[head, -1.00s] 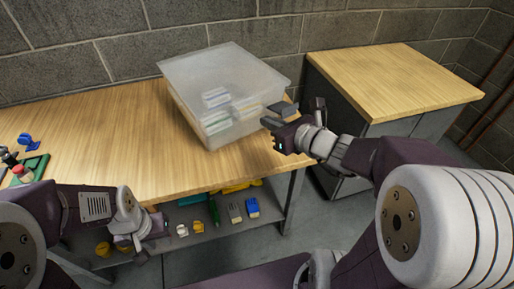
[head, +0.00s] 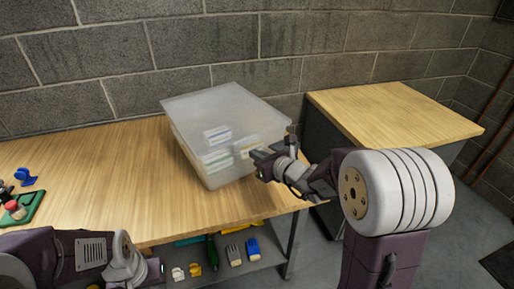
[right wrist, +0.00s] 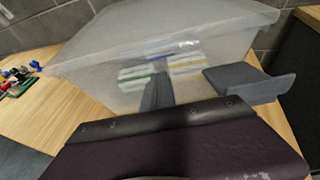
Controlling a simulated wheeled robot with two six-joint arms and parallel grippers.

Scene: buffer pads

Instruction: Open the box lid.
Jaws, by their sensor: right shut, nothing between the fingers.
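A translucent plastic box (head: 205,160) stands on the wooden bench, with a milky lid (head: 225,108) lying flat over its top. White packs with coloured stripes (head: 218,137) show through its wall. The box also shows in the right wrist view (right wrist: 110,85), with the lid's edge (right wrist: 215,22) above my fingers. My right gripper (head: 258,158) is shut and empty beside the box's front right side, below the lid rim. Whether it touches the wall is unclear. My left gripper (head: 155,272) is low at the left, its fingers mostly hidden.
The wooden bench top (head: 90,170) is clear left of the box, apart from small coloured items on a green base (head: 22,205) at the far left. A wood-topped cabinet (head: 390,110) stands to the right. A block wall is behind. Tools lie on a lower shelf (head: 215,265).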

